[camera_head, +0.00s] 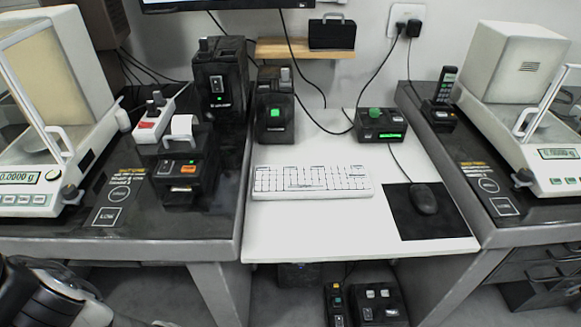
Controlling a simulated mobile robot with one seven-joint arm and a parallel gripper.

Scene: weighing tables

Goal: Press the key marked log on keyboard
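The white keyboard (311,181) lies flat on the white middle table. Its key markings are too small to read here, so I cannot tell which key is marked log. At the lower left edge a dark and grey part of my own arm shows. My gripper's fingers are not in view, and nothing of mine touches the keyboard.
A black mouse (423,199) lies on a dark mat right of the keyboard. Black devices with green lights (275,112) (380,125) stand behind it. A label printer (184,167) stands left. Balances (42,130) (530,110) flank the table. The white table (310,232) is clear in front.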

